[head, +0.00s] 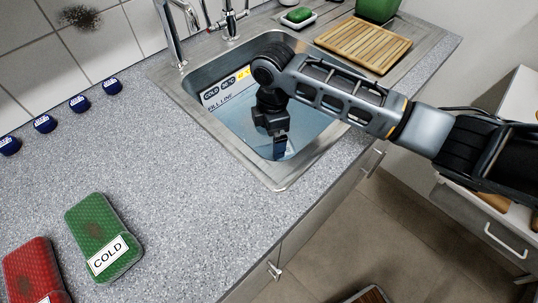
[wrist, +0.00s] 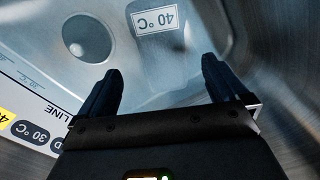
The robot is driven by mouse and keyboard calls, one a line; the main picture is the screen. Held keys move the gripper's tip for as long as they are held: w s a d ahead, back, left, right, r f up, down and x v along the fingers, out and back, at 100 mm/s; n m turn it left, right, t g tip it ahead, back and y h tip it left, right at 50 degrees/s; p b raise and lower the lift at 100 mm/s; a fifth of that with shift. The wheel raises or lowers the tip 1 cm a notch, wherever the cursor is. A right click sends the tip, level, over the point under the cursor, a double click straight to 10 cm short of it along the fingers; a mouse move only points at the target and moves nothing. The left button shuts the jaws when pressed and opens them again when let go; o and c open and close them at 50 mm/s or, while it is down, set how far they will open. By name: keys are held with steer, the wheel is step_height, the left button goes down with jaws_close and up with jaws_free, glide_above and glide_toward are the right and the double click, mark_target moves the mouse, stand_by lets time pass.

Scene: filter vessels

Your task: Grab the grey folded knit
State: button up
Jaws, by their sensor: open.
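My gripper (head: 280,153) points down into the sink basin (head: 192,86). In the wrist view the two dark fingers of my gripper (wrist: 161,70) are apart, with nothing held between them. Ahead of the fingertips, a white label reading "40 °C" and a faint dark smudge show on a pale grey, blurred form, which appears to be the grey folded knit (wrist: 155,45). Its edges are hard to tell from the sink floor. In the head view I cannot make out the knit; my gripper and arm cover part of the basin.
A round drain (wrist: 87,38) shows left of the label. A fill-line scale (head: 228,88) is on the basin wall. Green (head: 103,238) and red (head: 33,270) folded packs lie on the counter. Blue knobs (head: 79,103), a tap (head: 170,35) and a wooden rack (head: 362,46) surround the sink.

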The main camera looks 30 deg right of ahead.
mark_target(269, 155)
steer(key=shift+s+d+f+p, duration=0.1)
steer(key=shift+d+f+p, duration=0.05)
steer(key=shift+f, duration=1.8)
steer(key=shift+s+d+f+p, duration=0.1)
steer(key=shift+f+p, duration=0.05)
steer(key=shift+f, duration=1.75)
steer(key=c, duration=1.1)
